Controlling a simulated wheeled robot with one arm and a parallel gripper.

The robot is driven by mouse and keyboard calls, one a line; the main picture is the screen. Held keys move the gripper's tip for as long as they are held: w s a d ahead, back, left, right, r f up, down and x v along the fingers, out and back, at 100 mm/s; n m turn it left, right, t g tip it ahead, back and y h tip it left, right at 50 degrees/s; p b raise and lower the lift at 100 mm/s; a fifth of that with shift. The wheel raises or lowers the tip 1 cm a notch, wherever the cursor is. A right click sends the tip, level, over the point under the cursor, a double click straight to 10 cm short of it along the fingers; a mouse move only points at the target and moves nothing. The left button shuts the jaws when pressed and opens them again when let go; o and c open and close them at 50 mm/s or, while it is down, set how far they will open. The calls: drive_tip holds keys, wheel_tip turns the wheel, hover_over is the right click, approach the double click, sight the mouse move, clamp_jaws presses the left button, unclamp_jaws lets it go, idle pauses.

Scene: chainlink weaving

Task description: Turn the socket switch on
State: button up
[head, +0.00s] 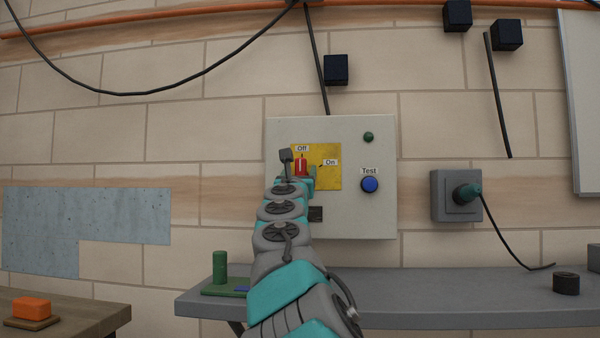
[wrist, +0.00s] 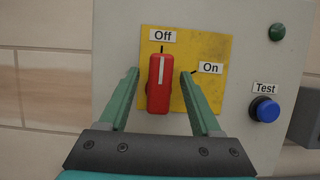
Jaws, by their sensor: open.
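The red switch (wrist: 160,84) sits on a yellow plate (wrist: 208,50) on the grey wall box. Its white line is upright and points to the "Off" label (wrist: 163,36). The "On" label (wrist: 210,68) is to its right. My gripper (wrist: 160,75) is open, with one green finger on each side of the switch and a gap visible on both sides. In the head view the red switch (head: 300,165) shows just above the end of my arm, which hides the lower part of the plate. My fingertips are hard to make out there.
The box (head: 378,215) also has a blue "Test" button (head: 369,184) and a green lamp (head: 368,137) to the right. A grey socket with a plug (head: 466,193) is on the wall farther right. A grey shelf (head: 440,300) runs below.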

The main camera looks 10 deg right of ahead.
clamp_jaws()
idle(0.3)
drive_tip(key=shift+m, duration=0.5)
drive_tip(key=m+g+h+p, duration=0.1)
drive_tip(key=m+h, duration=0.1)
drive_tip(key=m, duration=0.2)
drive_tip(key=shift+d+r+p, duration=0.1)
drive_tip(key=shift+p, duration=0.3)
drive_tip(key=m+g+h+p, duration=0.1)
drive_tip(key=m, duration=0.1)
drive_tip(key=m+g+h+p, duration=0.1)
drive_tip(key=m, duration=0.2)
drive_tip(key=shift+d, duration=0.15)
drive_tip(key=m, duration=0.2)
drive_tip(key=m+g+h+p, duration=0.1)
drive_tip(key=m, duration=0.1)
drive_tip(key=m+g+p, duration=0.1)
drive_tip(key=m, duration=0.1)
drive_tip(key=shift+s+d+f, duration=0.1)
drive_tip(key=shift+d+f, duration=0.1)
drive_tip(key=shift+f, duration=0.2)
drive_tip(key=shift+m, duration=0.3)
unclamp_jaws()
